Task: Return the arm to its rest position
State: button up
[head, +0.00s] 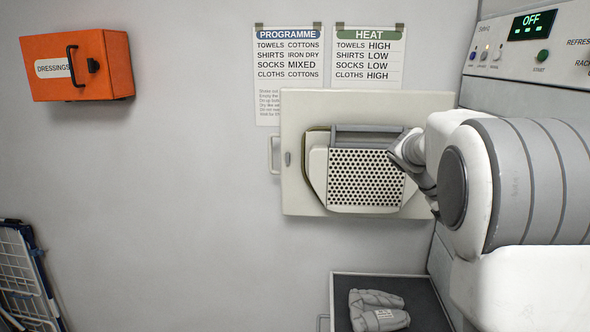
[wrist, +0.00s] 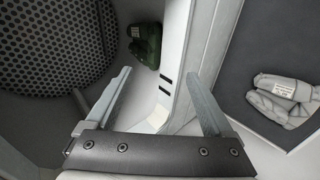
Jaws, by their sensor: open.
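My gripper (wrist: 158,74) is open in the wrist view, its two fingers apart with nothing between them. It is at the dryer's opening, above the pale rim (wrist: 172,60). In the head view my arm (head: 520,180) comes in from the right and ends near the open dryer door (head: 435,105); the fingers cannot be made out there. The dark perforated drum wall (wrist: 45,40) fills the left of the wrist view. A dark green bundle (wrist: 146,45) lies just inside the rim, beyond the fingers.
A dark tray (head: 342,285) below the door holds a grey bundle (head: 378,310), also seen in the wrist view (wrist: 285,98). The control panel (head: 530,40) reads OFF. An orange dressings box (head: 115,65) and two charts hang on the wall. A folded rack (head: 25,275) stands lower left.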

jog(key=s+a+f+t+y, duration=0.1)
jog(key=s+a+t+y, duration=0.1)
jog(key=s+a, duration=0.6)
jog(key=s+a+f+t+y, duration=0.1)
jog(key=s+a+y, duration=0.3)
jog(key=s+a, duration=0.4)
jog(key=s+a+f+n+t+y, duration=0.1)
jog(key=s+a+t+y, duration=0.1)
jog(key=s+a, duration=0.6)
jog(key=shift+s+f+t+y, duration=0.35)
jog(key=shift+f+t+y, duration=0.05)
jog(key=shift+y, duration=0.3)
jog(key=shift+d, duration=0.15)
